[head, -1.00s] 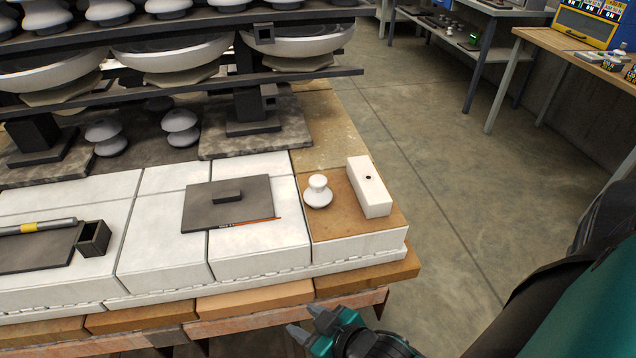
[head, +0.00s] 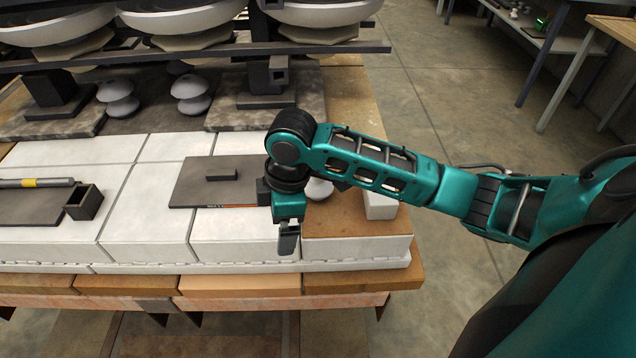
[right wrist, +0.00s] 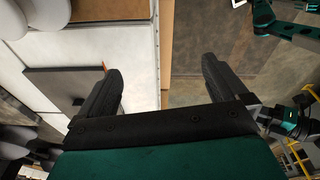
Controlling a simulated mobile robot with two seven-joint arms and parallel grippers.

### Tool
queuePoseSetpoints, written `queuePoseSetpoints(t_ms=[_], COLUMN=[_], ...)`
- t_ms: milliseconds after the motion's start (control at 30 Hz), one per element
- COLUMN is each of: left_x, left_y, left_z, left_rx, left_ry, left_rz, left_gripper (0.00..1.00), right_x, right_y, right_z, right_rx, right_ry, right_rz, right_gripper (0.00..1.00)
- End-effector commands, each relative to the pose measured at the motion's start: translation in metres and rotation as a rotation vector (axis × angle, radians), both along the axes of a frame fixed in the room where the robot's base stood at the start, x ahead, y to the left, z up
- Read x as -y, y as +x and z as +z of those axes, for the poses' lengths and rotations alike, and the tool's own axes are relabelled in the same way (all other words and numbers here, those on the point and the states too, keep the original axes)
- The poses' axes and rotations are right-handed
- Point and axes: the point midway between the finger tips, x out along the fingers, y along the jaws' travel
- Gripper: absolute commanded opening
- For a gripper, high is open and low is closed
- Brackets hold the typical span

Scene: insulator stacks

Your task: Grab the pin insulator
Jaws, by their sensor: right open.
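The pin insulator (head: 319,190) is a small white rounded piece on the brown board at the right end of the bench. My right forearm hides most of it in the head view. My right gripper (head: 288,240) points down at the bench's front edge, left of and nearer than the insulator, not touching it. In the right wrist view its two fingers (right wrist: 160,85) are wide apart with nothing between them. Pale rounded shapes show at that view's upper left; I cannot tell which is the insulator.
A white block (head: 380,205) stands right of the insulator, partly behind my arm. A dark plate (head: 205,190) with a small raised block lies to the left. A small dark open box (head: 84,202) sits farther left. Racks with large insulators (head: 185,18) stand behind.

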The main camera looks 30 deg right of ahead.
Motion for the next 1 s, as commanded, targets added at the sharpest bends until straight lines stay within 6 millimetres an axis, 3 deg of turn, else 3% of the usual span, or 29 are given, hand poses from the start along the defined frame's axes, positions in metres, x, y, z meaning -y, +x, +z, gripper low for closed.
queuePoseSetpoints(t_ms=[33,200,333,467,567,800,1000], left_x=[0.0,0.0,0.0,0.0,-0.001,-0.001,-0.001], left_y=[0.0,0.0,0.0,0.0,0.0,0.0,0.0], left_z=[0.0,0.0,0.0,0.0,-0.002,-0.009,-0.012], left_rx=[0.0,0.0,0.0,0.0,0.0,0.0,0.0], left_ry=[0.0,0.0,0.001,0.001,0.001,0.001,0.001], left_rz=[0.0,0.0,0.001,0.001,0.001,0.001,0.001], left_gripper=[0.43,0.43,0.43,0.43,0.43,0.43,0.43], right_x=[0.02,0.072,0.101,0.117,0.121,0.121,0.12], right_y=[0.018,0.051,0.065,0.071,0.072,0.072,0.072], right_z=[0.013,0.049,0.074,0.087,0.083,0.038,0.016], right_rx=[-0.003,-0.054,-0.078,-0.09,-0.096,-0.096,-0.093], right_ry=[-0.04,-0.108,-0.122,-0.124,-0.122,-0.122,-0.12], right_rz=[0.017,0.044,0.035,0.028,0.025,0.026,0.025], right_gripper=[1.0,1.0,1.0,1.0,1.0,1.0,1.0])
